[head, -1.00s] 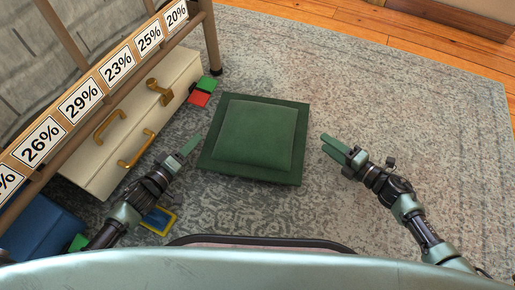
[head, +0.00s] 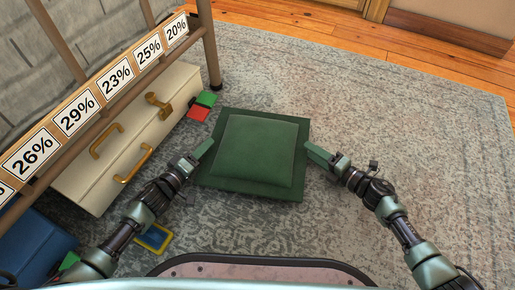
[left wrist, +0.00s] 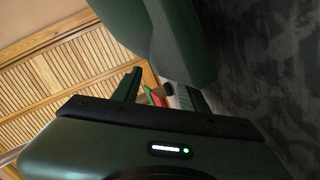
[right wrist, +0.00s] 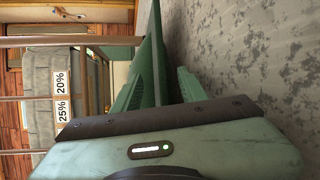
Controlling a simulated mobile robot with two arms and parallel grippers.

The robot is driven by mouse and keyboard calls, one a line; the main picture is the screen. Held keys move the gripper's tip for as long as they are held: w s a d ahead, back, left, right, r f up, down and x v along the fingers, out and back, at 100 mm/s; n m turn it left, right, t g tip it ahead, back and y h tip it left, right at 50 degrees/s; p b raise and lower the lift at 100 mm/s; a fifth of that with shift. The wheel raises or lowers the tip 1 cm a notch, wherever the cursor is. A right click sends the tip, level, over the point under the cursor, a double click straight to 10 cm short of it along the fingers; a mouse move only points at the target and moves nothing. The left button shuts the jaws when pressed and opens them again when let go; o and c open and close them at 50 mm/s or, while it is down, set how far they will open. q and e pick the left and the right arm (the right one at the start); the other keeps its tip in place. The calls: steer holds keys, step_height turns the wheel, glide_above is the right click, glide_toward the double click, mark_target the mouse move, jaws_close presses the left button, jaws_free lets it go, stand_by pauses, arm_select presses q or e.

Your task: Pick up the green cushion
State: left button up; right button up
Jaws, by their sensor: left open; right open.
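The green cushion (head: 258,150) lies flat on the grey rug, with a raised middle and a flat darker border. My left gripper (head: 204,150) is at its left edge, and my right gripper (head: 318,153) is at its right edge. Both are open. In the left wrist view the cushion (left wrist: 182,40) fills the top beyond the open fingers (left wrist: 160,88). In the right wrist view its green edge (right wrist: 152,55) shows by the fingers (right wrist: 160,90). I cannot tell whether either gripper touches the cushion.
A cream drawer unit (head: 130,135) with brass handles stands at the left, under a wooden rail with percentage cards (head: 75,115). Red (head: 199,114) and green (head: 206,99) pieces lie near the cushion's upper left. A blue box (head: 38,245) is lower left. The rug is clear to the right.

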arm_select(q)
steer(key=shift+x, duration=1.05)
arm_select(e)
steer(key=shift+x, duration=1.05)
arm_select(q)
steer(key=c, duration=0.9)
arm_select(e)
steer(key=c, duration=0.9)
arm_select(q)
jaws_close()
arm_select(e)
jaws_close()
arm_select(q)
steer(key=shift+a, duration=0.1)
arm_select(e)
steer(key=shift+s+f, duration=0.1)
